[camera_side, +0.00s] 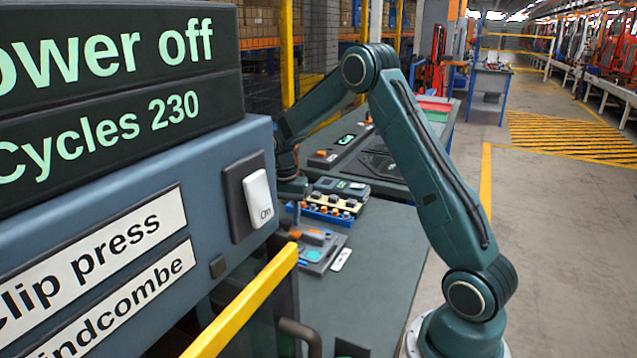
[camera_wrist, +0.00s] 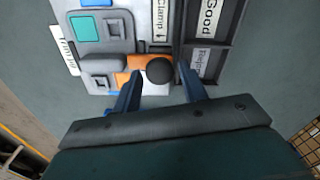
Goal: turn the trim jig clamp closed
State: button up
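The trim jig (camera_wrist: 122,40) lies flat on the bench in the wrist view, with a teal pad (camera_wrist: 85,29), grey blocks and a "Clamp" label with an arrow. It also shows in the side view (camera_side: 313,262). An orange part (camera_wrist: 135,62) with a round black knob (camera_wrist: 159,70) sits at the jig's lower right; this looks like the clamp. My gripper (camera_wrist: 160,73) is open, its two blue fingers apart on either side of the knob. I cannot tell whether they touch it.
A dark tray (camera_wrist: 224,42) with compartments, one labelled "Good", lies right beside the jig. The clip press (camera_side: 130,220), reading "Power off", fills the left of the side view, with a yellow bar (camera_side: 245,305). A blue bin (camera_side: 327,214) of parts stands behind the jig.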

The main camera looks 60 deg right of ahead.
aim_at(286, 221)
jog(key=shift+o, duration=0.6)
jog(key=shift+r, duration=3.7)
